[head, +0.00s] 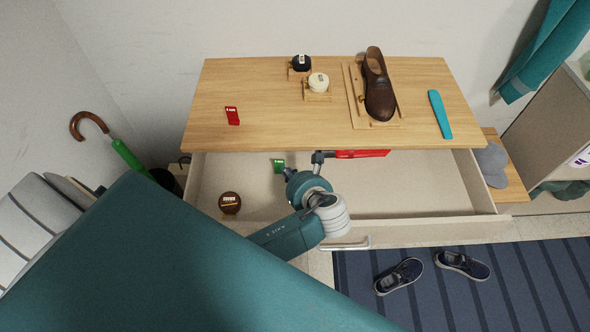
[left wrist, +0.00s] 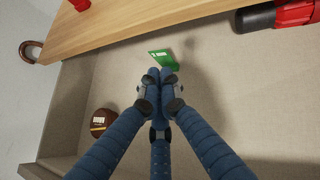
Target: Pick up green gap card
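The small green gap card (head: 279,165) is at the back left of the open drawer. It also shows in the left wrist view (left wrist: 162,59), right at my fingertips. My left gripper (left wrist: 161,74) points down into the drawer with its blue fingers drawn together on the card's near edge. The fingers cover part of the card, so the contact itself is partly hidden. My right gripper is in neither view.
The open drawer (head: 420,203) also holds a brown round item (head: 230,202) and a red item (head: 362,153). The wooden top (head: 270,100) overhangs the drawer's back and bears a red card (head: 232,115), two small round items, a brown shoe (head: 377,90) and a teal strip (head: 440,114).

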